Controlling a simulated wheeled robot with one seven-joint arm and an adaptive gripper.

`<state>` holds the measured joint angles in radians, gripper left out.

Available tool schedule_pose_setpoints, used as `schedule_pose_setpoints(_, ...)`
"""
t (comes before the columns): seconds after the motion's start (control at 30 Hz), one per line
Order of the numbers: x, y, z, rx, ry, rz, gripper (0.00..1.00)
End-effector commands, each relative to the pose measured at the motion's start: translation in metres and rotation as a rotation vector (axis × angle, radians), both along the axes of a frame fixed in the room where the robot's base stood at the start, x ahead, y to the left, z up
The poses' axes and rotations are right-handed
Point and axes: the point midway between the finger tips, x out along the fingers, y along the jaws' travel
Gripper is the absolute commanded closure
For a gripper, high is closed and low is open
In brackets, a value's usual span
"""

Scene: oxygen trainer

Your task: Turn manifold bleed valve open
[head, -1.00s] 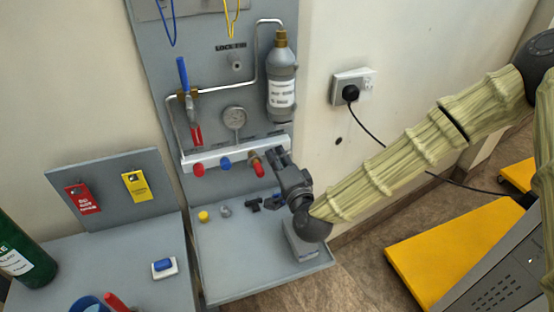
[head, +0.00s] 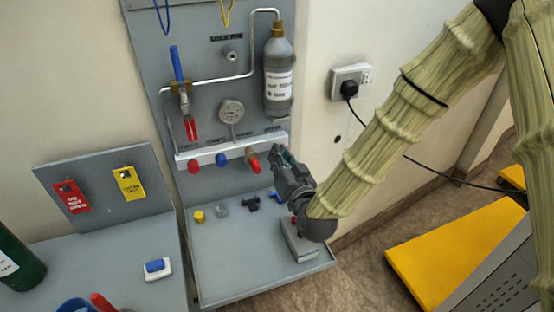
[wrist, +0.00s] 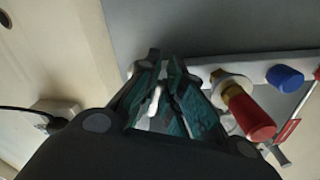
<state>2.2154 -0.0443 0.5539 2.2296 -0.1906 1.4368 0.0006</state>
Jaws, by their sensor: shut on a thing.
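The white manifold bar (head: 215,153) runs across the grey panel, and part of it shows in the wrist view (wrist: 205,69). My gripper (head: 283,152) is at the bar's right end, its fingers reaching up to it. In the wrist view my gripper (wrist: 160,97) has its green-padded fingers close together around a small pale piece, which looks like the bleed valve's handle (wrist: 155,100). The fingers hide most of the valve, so its angle cannot be told. A brass outlet with a red cap (head: 255,163) is just left of the fingers, apart from them in the wrist view (wrist: 250,113).
Blue (head: 222,160) and red (head: 194,166) caps sit further left on the manifold. A gauge (head: 231,111) and grey bottle (head: 279,75) are above. Small loose parts and a grey block (head: 299,242) lie on the shelf below. A wall socket (head: 352,80) is at right.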

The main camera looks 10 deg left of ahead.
Motion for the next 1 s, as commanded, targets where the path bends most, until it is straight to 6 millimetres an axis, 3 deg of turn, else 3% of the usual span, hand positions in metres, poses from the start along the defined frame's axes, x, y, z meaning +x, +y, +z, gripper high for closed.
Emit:
schedule_pose_setpoints(0.5,0.0027,-0.0055,-0.0042,-0.287,-0.189,0.001,1.0)
schedule_pose_setpoints(1.0,0.0032,-0.007,-0.0039,-0.341,-0.224,0.001,1.0)
